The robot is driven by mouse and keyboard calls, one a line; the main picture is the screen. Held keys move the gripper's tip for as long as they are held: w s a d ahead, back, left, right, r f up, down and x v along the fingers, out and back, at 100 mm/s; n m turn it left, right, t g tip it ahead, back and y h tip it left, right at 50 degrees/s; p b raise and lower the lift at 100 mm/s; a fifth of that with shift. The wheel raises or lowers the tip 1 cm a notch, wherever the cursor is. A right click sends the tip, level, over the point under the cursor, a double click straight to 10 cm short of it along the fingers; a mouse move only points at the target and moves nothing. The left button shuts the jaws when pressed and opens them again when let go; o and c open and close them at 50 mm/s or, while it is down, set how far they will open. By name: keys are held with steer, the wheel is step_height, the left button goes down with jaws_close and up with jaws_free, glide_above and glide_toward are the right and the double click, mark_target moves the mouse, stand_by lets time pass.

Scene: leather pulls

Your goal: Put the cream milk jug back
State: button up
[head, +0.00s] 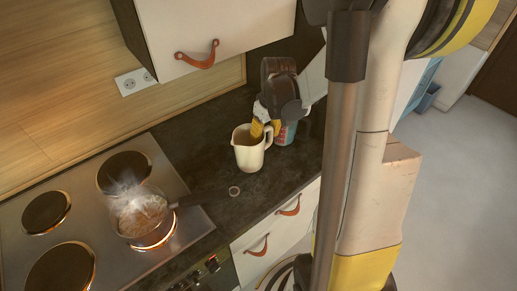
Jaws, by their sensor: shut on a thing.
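The cream milk jug (249,156) stands upright in the head view, on or just above the dark countertop to the right of the stove. Its open mouth faces up and its handle is on the right side. My gripper (265,130) reaches down from behind it, with yellow fingers shut at the jug's right rear rim and handle side. The fingers partly hide that rim. I cannot tell whether the jug's base touches the counter.
A blue and red container (288,134) stands close behind the jug's right side. A steaming pot (139,217) sits on a glowing burner, its handle pointing toward the counter. A wall cupboard (215,30) hangs above.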

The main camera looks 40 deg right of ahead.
steer(key=shift+w+a+f+b, duration=0.1)
steer(key=shift+w+f+b, duration=0.2)
steer(key=shift+f, duration=0.55)
steer(key=shift+w+a+f+b, duration=0.15)
steer(key=shift+w+f+b, duration=0.15)
steer(key=shift+f, duration=0.6)
steer(key=shift+w+a+f+b, duration=0.15)
steer(key=shift+w+f, duration=0.25)
steer(key=shift+f, duration=0.45)
steer(key=shift+f, duration=0.1)
steer(key=shift+f+b, duration=0.15)
steer(key=shift+b, duration=0.15)
steer(key=o, duration=1.4)
steer(key=shift+c, duration=0.2)
steer(key=shift+r, duration=0.25)
